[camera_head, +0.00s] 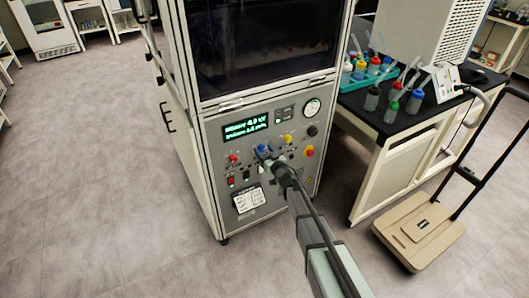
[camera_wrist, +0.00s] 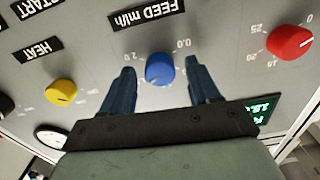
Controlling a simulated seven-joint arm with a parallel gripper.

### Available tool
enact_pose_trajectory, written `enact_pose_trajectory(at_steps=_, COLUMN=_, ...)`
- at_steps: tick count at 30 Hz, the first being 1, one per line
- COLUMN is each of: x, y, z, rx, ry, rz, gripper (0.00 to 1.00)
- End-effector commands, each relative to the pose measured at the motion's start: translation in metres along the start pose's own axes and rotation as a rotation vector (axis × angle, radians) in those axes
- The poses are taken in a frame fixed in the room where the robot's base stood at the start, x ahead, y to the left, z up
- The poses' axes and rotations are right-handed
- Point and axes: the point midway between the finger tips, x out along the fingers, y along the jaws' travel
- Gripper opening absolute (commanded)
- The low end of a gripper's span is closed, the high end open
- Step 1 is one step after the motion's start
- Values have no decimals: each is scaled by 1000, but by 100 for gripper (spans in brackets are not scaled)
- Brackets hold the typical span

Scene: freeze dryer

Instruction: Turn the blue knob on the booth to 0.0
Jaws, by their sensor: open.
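The blue knob (camera_wrist: 160,68) sits on the booth's grey control panel (camera_head: 215,135), under the label FEED ml/h, which appears upside down in the wrist view. A printed scale surrounds it, with 0.0 at its upper right in that view. Its exact pointer setting is too small to tell. My gripper (camera_wrist: 160,72) is open, with one dark finger on each side of the knob and visible gaps between. In the head view, the blue knob (camera_head: 263,148) is partly hidden by my gripper (camera_head: 272,160).
A red knob (camera_wrist: 290,42) and a yellow knob (camera_wrist: 61,92) flank the blue one. The booth's green-lit display (camera_head: 246,126) is above the knobs. A black-topped bench (camera_head: 400,128) with bottles stands right, beside a beige trolley (camera_head: 420,230). Floor at left is clear.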

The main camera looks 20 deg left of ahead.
Motion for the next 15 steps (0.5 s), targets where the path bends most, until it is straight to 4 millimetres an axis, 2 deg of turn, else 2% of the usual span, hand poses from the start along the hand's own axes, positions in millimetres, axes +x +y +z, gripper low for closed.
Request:
enact_pose_trajectory(at_steps=2, x=0, y=0, z=0, rx=0, ry=0, rz=0, gripper=56)
enact_pose_trajectory(at_steps=15, x=0, y=0, z=0, rx=0, ry=0, rz=0, gripper=14)
